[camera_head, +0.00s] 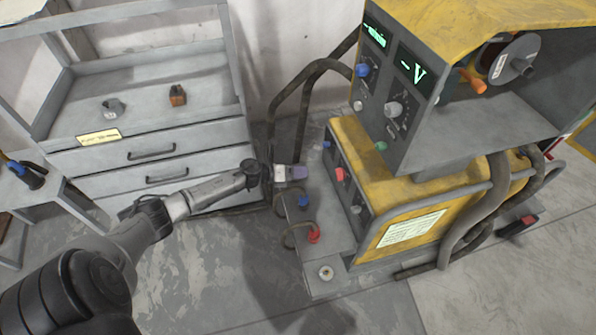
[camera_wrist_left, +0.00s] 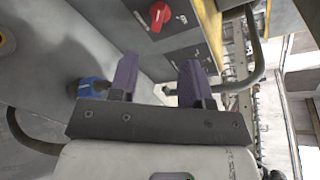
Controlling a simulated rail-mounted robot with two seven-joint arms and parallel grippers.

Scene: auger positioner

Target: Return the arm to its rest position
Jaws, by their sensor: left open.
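My left arm comes in from the lower left in the head view and reaches toward the yellow and grey welding machine (camera_head: 400,190). My left gripper (camera_head: 300,173) is beside the machine's left front, above the grey ledge at its base. In the left wrist view the gripper (camera_wrist_left: 158,80) shows two purple fingers spread apart with nothing between them. A blue connector (camera_wrist_left: 90,87) is just left of the fingers in that view; whether they touch cannot be told. A red knob (camera_wrist_left: 160,16) on the front panel lies beyond the fingertips. My right gripper is not in view.
A grey drawer cabinet (camera_head: 150,155) stands at the left, with two small parts on its top. The ledge carries a blue connector (camera_head: 304,202) and a red connector (camera_head: 314,236). Dark hoses (camera_head: 300,90) rise behind the gripper. The floor (camera_head: 215,270) in front is clear.

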